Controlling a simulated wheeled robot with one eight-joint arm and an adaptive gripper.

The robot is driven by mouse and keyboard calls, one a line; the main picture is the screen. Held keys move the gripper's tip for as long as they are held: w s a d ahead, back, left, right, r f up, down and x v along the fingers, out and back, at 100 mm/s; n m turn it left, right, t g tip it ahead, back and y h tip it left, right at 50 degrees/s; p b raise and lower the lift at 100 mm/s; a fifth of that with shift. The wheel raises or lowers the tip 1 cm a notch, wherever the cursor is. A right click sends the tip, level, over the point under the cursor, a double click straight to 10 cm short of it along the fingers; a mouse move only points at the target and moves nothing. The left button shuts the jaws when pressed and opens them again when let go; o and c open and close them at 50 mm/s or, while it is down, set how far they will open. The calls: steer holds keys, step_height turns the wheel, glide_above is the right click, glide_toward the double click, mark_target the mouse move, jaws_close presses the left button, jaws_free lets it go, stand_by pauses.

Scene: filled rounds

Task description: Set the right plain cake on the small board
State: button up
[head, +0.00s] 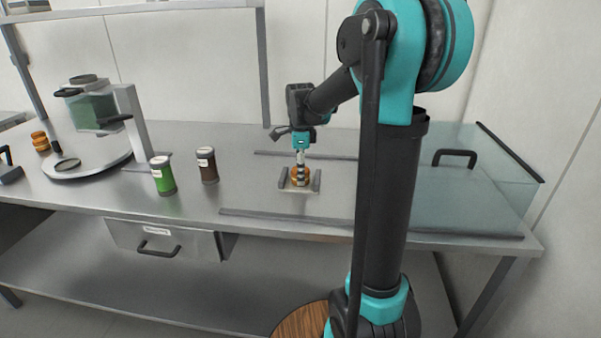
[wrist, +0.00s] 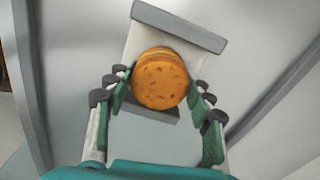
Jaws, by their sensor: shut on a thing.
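A round orange-brown cake (wrist: 161,84) sits between the two green-padded fingers of my gripper (head: 300,180), which is shut on it. In the wrist view a thin layer line shows near its far edge. It also shows in the head view (head: 294,174), partly hidden by the fingers. The small board (head: 313,191) is directly below, pale, with a dark raised bar at each of two opposite ends; it also shows in the wrist view (wrist: 143,43). The cake is over the board between the bars; I cannot tell whether it touches.
Other orange-brown cakes (head: 40,141) are at the far left. A green jar (head: 163,176) and a brown jar (head: 208,166) stand left of the board. A machine with a green container (head: 92,110) is at left, a glass case (head: 465,185) at right. Low metal strips (head: 270,218) lie nearby.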

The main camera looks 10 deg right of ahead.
steer(key=o, duration=0.8)
steer(key=shift+f, duration=0.1)
step_height(320, 180, up, 12)
steer(key=shift+r, duration=0.15)
stand_by(0.3)
